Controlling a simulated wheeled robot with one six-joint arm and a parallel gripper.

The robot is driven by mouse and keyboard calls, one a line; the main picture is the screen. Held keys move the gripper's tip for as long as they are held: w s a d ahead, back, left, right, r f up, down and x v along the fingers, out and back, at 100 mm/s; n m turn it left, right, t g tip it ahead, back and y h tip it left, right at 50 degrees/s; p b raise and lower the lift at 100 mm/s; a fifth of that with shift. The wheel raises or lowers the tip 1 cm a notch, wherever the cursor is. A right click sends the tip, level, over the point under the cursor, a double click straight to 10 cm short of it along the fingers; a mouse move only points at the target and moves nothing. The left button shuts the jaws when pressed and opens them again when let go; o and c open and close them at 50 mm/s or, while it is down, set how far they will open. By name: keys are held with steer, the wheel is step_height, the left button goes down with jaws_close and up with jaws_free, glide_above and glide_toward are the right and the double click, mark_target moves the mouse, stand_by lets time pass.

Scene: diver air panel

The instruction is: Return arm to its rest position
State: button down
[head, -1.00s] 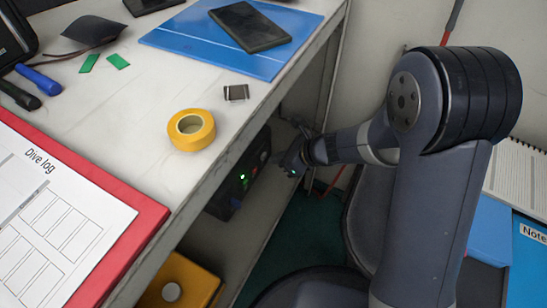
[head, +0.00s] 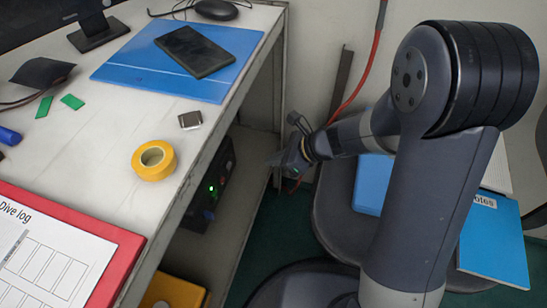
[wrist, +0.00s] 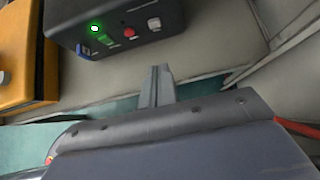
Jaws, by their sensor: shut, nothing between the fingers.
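My gripper (head: 277,162) is at the end of my bent arm, beside the open side of the desk and below the desktop's edge. In the wrist view its two fingers (wrist: 158,82) are together with nothing between them. The black air panel box (head: 213,185) sits on the shelf under the desk with a green light lit. In the wrist view the panel (wrist: 120,25) shows the green light, a blue part, a red knob and a pale knob. The fingertips look apart from the panel.
The desktop (head: 120,130) holds yellow tape (head: 154,160), a blue folder (head: 130,70) with a phone (head: 195,51), and a red clipboard (head: 125,262). A yellow box (wrist: 28,55) stands left of the panel. A dark chair (head: 335,205) with folders is close to my arm. A red hose (head: 370,70) hangs behind.

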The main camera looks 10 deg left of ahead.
steer(key=shift+a+f, duration=0.1)
steer(key=shift+f, duration=0.05)
steer(key=b+x, duration=0.1)
steer(key=x, duration=0.2)
steer(key=b+x, duration=0.3)
steer(key=x, duration=0.2)
steer(key=shift+f, duration=0.55)
steer(key=p+v, duration=0.4)
steer(key=v, duration=0.3)
steer(key=shift+a, duration=0.15)
